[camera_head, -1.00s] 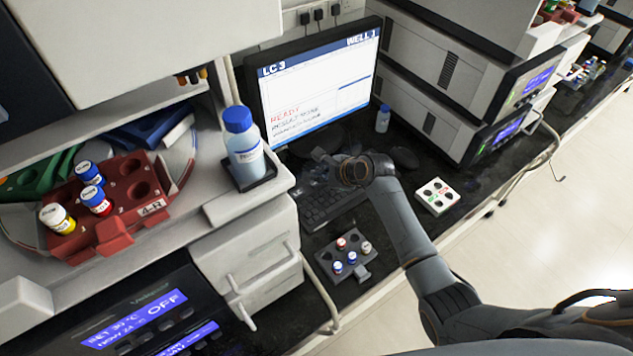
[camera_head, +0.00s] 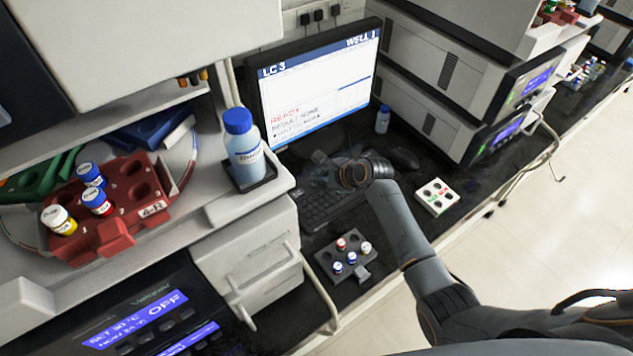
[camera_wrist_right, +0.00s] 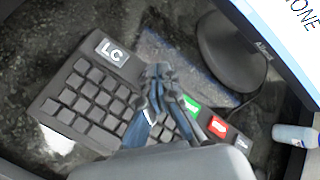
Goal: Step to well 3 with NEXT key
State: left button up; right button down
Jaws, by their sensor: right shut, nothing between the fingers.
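The monitor (camera_head: 318,85) reads "LC 3", "WELL 1" and "READY" in the head view. The dark keyboard (camera_head: 322,210) lies in front of it, partly hidden by my right arm. In the right wrist view the keyboard (camera_wrist_right: 88,98) carries an "LC" label, grey keys, a green key (camera_wrist_right: 191,105) and a red key (camera_wrist_right: 217,126). I cannot read which key is NEXT. My right gripper (camera_head: 322,162) is over the keyboard. Its fingers (camera_wrist_right: 158,74) are shut and empty, beside the green key in the picture; contact cannot be told. My left gripper is not in view.
A blue-capped bottle (camera_head: 243,150) stands on the shelf to the left. A mouse (camera_head: 404,158) and a small bottle (camera_head: 383,119) are right of the keyboard.

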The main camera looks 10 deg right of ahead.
jog(key=shift+f, duration=0.5)
dwell(0.8)
jog(key=shift+r+p, duration=0.9)
jog(key=shift+p, duration=0.15)
notch_tip(320, 180, up, 5)
jog(key=p, duration=0.6)
dwell(3.0)
